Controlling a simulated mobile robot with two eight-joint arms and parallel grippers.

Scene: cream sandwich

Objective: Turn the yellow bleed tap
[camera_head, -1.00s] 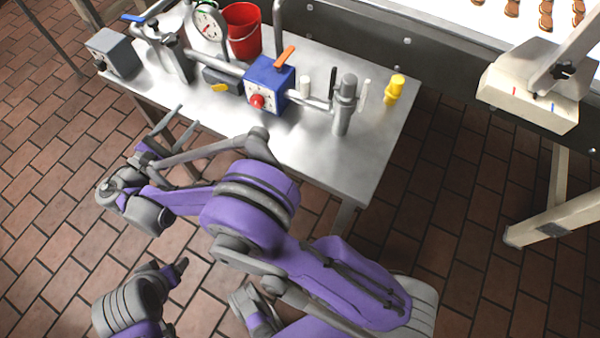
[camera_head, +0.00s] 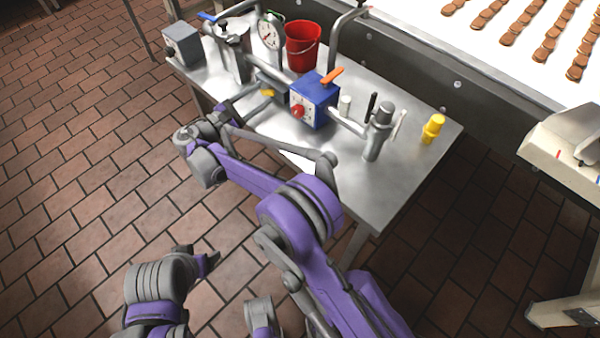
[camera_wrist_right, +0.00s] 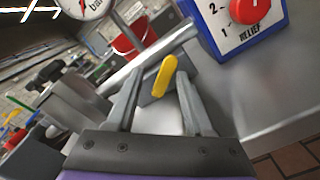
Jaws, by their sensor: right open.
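The yellow bleed tap (camera_head: 267,93) is a small lever on a dark grey block on the pipe, left of the blue box. In the right wrist view the yellow lever (camera_wrist_right: 164,76) stands tilted between the fingertips. My right gripper (camera_head: 250,102) is open and reaches over the table's front edge towards the tap. In the wrist view its fingers (camera_wrist_right: 159,84) lie on either side of the lever, with gaps; contact cannot be made out. My left gripper (camera_head: 205,262) is low at the front left, over the floor, its jaws unclear.
The blue box (camera_head: 321,104) with a red RELIEF dial and orange lever stands right of the tap. A conveyor with biscuits runs behind.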

